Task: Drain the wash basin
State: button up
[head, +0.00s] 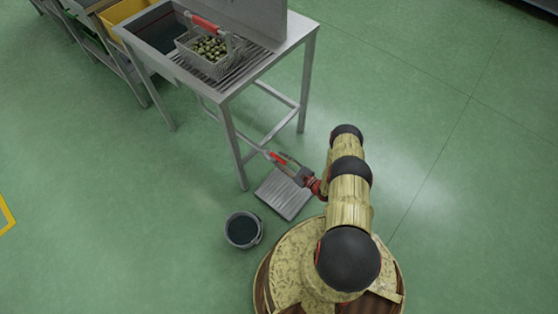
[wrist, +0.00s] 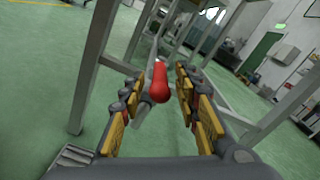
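The wash basin (head: 160,34) is a steel sink with dark water in it, at the upper left of the head view. Below its stand, a red lever handle (head: 277,157) shows near the front legs. In the wrist view the red grip (wrist: 160,84) sits on a grey metal bar and points toward my camera. My gripper (head: 284,164) is low beside the stand. In the wrist view its fingers (wrist: 157,92) are apart, one on each side of the red grip. I see a gap on the right; contact on the left is unclear. The drain opening is hidden.
A wire basket of olives (head: 207,60) with a red handle stands on the ribbed draining board (head: 258,60). A grey bucket (head: 242,231) and a floor grate (head: 285,194) lie below. A yellow crate (head: 122,12) is at the upper left. Floor on the right is clear.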

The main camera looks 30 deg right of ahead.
jog(key=shift+w+a, duration=0.25)
jog(key=shift+w, duration=0.4)
jog(key=c, duration=0.3)
grip_shut()
